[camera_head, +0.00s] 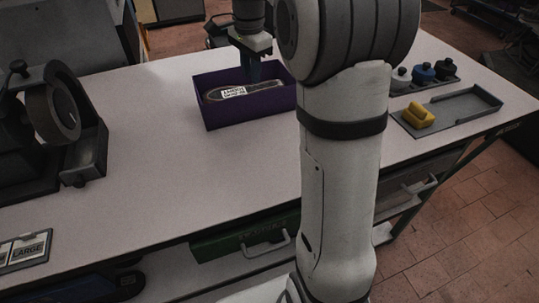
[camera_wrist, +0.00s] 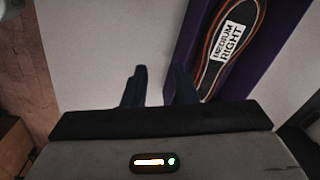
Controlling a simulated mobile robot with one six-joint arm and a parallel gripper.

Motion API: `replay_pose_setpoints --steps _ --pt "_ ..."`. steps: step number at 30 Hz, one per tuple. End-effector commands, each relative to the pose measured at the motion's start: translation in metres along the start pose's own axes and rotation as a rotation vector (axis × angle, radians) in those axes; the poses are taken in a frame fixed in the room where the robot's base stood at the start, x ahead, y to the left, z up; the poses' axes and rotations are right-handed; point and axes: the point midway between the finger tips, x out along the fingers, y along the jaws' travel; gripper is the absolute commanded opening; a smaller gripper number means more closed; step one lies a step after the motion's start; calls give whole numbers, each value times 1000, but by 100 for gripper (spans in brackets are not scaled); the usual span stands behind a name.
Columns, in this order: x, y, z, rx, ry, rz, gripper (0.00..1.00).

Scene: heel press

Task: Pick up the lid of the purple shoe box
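The purple shoe box (camera_head: 215,113) stands open on the table, left of my arm. It also shows at the upper right of the wrist view (camera_wrist: 186,45). Inside lies a dark sole (camera_head: 262,87) with a white label, which reads "MEDIUM RIGHT" in the wrist view (camera_wrist: 232,45). I see no separate lid in either view; my arm hides part of the table. My gripper (camera_head: 252,72) points down at the box's far side. In the wrist view its fingers (camera_wrist: 160,68) are apart with nothing seen between them, the right one close to the box wall. Contact is unclear.
A grey tray (camera_head: 465,108) with a yellow piece (camera_head: 418,115) lies at the right. A grinding machine (camera_head: 60,120) stands at the left. A "LARGE" label holder (camera_head: 28,250) lies front left. The table's (camera_head: 180,190) front middle is clear.

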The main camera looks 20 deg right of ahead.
Motion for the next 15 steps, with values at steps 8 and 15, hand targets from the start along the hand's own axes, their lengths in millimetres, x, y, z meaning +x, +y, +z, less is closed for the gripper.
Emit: replay_pose_setpoints --steps 8,15 --pt "2 115 62 -594 61 -81 25" --pt "37 201 102 -1043 134 -120 25"
